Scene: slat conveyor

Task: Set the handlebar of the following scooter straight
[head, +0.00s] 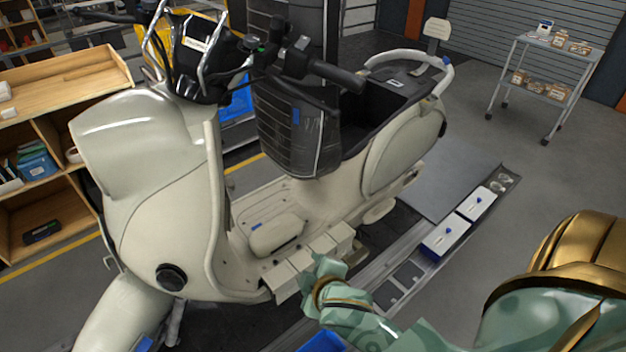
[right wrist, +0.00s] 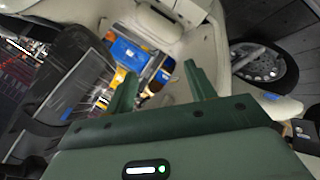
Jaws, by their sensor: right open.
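A cream scooter (head: 150,190) stands large at the left of the head view, its front towards the lower left. Its dark handlebar has one grip (head: 335,75) pointing right and back towards the seat opening; the other end reaches to the top left edge. The dash and chrome bars (head: 200,55) sit between. My right gripper (right wrist: 162,85) shows two green fingers apart with nothing gripped between them in the right wrist view. In the head view my right arm comes in from the lower right, its hand end low beside the footboard. My left gripper is not in view.
A dark ribbed panel (head: 295,130) stands upright behind the grip, in front of the open seat compartment (head: 370,110). Cream blocks (head: 310,255) line the footboard side. Wooden shelves (head: 65,75) stand left; a small cart (head: 545,75) is far right.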

